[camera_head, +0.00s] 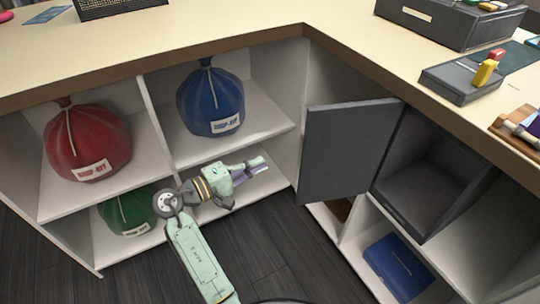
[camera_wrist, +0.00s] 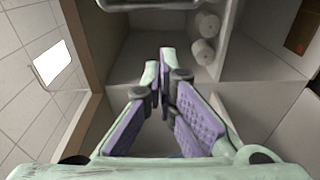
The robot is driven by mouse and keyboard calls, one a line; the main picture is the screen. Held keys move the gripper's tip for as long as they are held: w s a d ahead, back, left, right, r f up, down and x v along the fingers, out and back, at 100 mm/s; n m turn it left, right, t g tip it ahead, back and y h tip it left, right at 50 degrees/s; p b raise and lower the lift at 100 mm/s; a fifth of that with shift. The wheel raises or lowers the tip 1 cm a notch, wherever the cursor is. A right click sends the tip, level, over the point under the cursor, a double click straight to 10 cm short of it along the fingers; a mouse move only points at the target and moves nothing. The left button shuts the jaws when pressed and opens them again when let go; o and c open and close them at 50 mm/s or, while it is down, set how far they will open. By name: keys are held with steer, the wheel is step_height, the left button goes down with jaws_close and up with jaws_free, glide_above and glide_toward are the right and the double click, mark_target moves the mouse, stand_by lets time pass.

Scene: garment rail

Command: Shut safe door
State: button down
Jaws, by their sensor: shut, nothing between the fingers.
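The dark grey safe (camera_head: 436,175) sits in the upper compartment of the right-hand shelf unit. Its door (camera_head: 349,150) stands wide open, swung out to the left of the opening, and the part of the inside that shows looks empty. My gripper (camera_head: 262,165) is left of the door and apart from it, in front of the shelves on the left. In the wrist view my gripper (camera_wrist: 162,62) has its fingertips together with nothing between them. I cannot make out the safe door in the wrist view.
A red bag (camera_head: 85,145), a blue bag (camera_head: 211,102) and a green bag (camera_head: 127,215) stand on the left shelves. A blue box (camera_head: 397,267) lies below the safe. The counter (camera_head: 230,35) overhangs the shelves. Dark floor (camera_head: 290,245) is clear in front.

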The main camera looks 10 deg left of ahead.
steer(key=w+d+h+p, duration=0.1)
steer(key=d+p, duration=0.2)
steer(key=d, duration=0.6)
steer(key=shift+w+d+f+g, duration=0.25)
steer(key=shift+w+d+g, duration=0.05)
steer(key=shift+w+g, duration=0.1)
steer(key=shift+s, duration=0.2)
